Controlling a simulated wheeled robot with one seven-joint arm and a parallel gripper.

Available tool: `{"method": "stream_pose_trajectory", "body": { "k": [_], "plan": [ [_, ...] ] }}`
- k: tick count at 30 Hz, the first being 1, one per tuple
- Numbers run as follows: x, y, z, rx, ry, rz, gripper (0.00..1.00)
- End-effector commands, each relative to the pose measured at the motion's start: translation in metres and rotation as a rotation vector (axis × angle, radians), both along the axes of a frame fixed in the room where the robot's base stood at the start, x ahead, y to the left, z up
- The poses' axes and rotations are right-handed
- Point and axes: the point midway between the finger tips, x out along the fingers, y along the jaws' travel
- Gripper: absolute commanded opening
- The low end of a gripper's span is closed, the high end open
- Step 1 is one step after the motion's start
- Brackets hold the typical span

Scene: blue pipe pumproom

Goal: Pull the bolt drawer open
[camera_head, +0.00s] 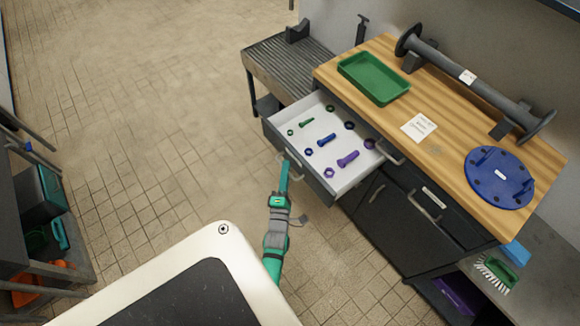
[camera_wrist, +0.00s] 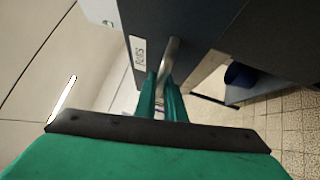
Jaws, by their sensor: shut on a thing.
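The bolt drawer (camera_head: 347,176) stands pulled out from the wooden-topped workbench, its white inside showing. Several green, blue and purple bolts and nuts lie in it. My gripper (camera_head: 286,163) is at the front of the drawer, its green fingers shut on the drawer handle (camera_head: 292,173). In the wrist view, the fingers of my gripper (camera_wrist: 163,90) close around the metal bar handle (camera_wrist: 172,56). A white label (camera_wrist: 139,58) with dark lettering is on the drawer's dark front beside it.
The workbench top (camera_head: 440,160) carries a green tray (camera_head: 373,78), a flanged pipe (camera_head: 470,77), a paper note (camera_head: 419,127) and a blue disc (camera_head: 499,178). Other dark drawers and cabinets are below. A shelf (camera_head: 45,225) stands at the left. The tiled floor (camera_head: 160,120) between is clear.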

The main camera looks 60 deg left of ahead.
Motion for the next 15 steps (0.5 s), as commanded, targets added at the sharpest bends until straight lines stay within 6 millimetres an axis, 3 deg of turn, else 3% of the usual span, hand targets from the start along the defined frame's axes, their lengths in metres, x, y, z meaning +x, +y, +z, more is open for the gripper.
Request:
{"method": "stream_pose_trajectory", "body": {
  "k": [9,10,11,15],
  "plan": [
    [-0.0012,0.0007,-0.0006,-0.002,0.0,0.001,0.0],
    [-0.0012,0.0007,-0.0007,-0.002,0.0,0.001,0.12],
    [-0.0012,0.0007,-0.0007,-0.002,0.0,0.001,0.17],
    [-0.0009,0.0005,-0.0005,-0.002,0.0,0.001,0.17]
  ]
}}
